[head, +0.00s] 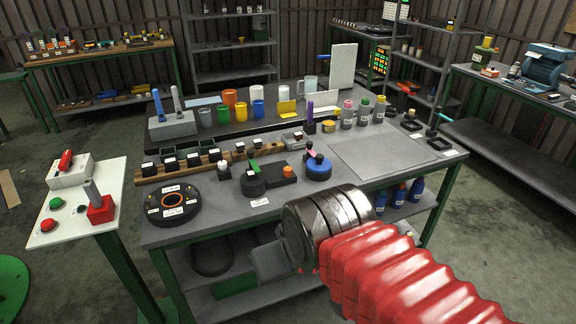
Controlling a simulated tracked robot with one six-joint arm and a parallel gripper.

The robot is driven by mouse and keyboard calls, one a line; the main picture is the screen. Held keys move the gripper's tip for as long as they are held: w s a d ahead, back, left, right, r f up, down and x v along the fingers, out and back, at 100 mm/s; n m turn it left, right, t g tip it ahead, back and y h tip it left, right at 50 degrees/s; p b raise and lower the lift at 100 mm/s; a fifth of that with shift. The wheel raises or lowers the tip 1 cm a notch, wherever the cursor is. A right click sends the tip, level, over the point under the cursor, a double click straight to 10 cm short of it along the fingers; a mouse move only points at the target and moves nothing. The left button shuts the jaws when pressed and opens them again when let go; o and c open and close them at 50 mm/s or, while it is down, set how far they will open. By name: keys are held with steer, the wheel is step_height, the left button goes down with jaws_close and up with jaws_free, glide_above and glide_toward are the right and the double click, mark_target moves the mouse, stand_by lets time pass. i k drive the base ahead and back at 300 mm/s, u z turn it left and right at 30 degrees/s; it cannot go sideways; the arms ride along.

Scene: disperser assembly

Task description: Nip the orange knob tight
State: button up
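A small orange knob (288,171) stands near the right end of a low dark block (276,177) on the near part of the workbench, left of centre. A black round part (252,185) with a green piece on top stands at the block's left side. My arm reaches in from the lower right, and its metal end lies right of and below the knob, apart from it in the picture. The fingers of my gripper do not show, so what they hold cannot be seen.
A blue round part (318,170) stands close right of the knob. A black disc (172,204) with an orange ring lies at the bench's left front. Cups and bottles line the back. A grey mat (383,154) on the right is bare. A white control stand (75,213) is at left.

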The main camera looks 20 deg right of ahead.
mark_target(287, 170)
steer(key=i, duration=1)
